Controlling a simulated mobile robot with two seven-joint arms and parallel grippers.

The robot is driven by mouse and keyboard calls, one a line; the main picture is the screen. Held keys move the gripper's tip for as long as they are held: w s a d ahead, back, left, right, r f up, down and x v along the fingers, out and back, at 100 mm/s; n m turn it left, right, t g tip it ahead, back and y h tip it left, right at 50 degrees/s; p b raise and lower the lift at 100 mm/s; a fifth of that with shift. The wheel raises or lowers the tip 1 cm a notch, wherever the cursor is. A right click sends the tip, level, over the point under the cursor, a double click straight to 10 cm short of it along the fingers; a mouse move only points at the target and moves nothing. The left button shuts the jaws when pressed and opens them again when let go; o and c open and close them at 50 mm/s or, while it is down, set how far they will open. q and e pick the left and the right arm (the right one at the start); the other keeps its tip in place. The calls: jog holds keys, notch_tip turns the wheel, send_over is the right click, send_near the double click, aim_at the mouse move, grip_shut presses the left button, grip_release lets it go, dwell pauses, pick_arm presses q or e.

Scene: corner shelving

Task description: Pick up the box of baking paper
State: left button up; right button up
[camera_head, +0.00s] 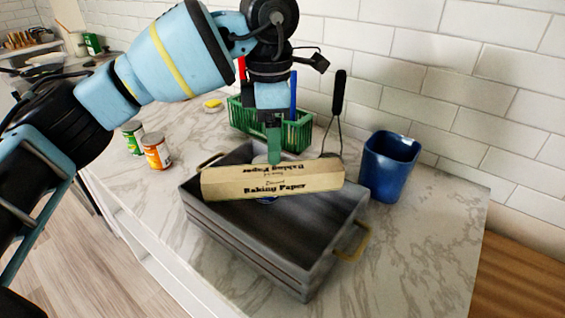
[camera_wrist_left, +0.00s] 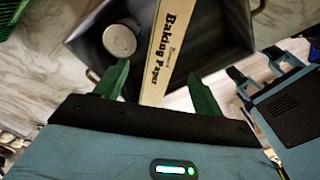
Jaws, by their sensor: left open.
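The box of baking paper (camera_head: 272,182) is a long tan carton with black lettering. In the head view it lies across the grey crate (camera_head: 262,252); I cannot tell exactly what it rests on. My left gripper (camera_head: 273,152) points down just behind the middle of the box. In the wrist view the green fingers of my left gripper (camera_wrist_left: 159,70) are apart, with the box (camera_wrist_left: 172,50) showing between them. No grip on it is visible.
A can (camera_wrist_left: 120,40) stands in the crate beside the box. A green basket (camera_head: 297,136) stands behind, a blue cup (camera_head: 388,168) to the right. Two cans (camera_head: 155,152) and a yellow sponge (camera_head: 213,104) are at left. The right front counter is clear.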

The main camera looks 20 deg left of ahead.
aim_at(273, 169)
pick_arm(q)
jog(key=shift+s+r, duration=0.1)
jog(key=shift+s, duration=0.3)
jog(key=shift+s+f, duration=0.1)
jog(key=shift+f, duration=1.05)
jog(key=shift+w+d+f+p, duration=0.1)
jog(key=shift+w+f+p, duration=0.1)
jog(key=shift+f, duration=0.9)
jog(key=shift+w+d+f+p, duration=0.1)
jog(key=shift+w+f, duration=0.05)
jog(key=shift+f, duration=1.45)
jog(key=c, duration=1.3)
pick_arm(e)
jog(key=shift+s+r, duration=0.25)
jog(key=shift+s, duration=0.3)
pick_arm(q)
jog(key=shift+r, duration=0.1)
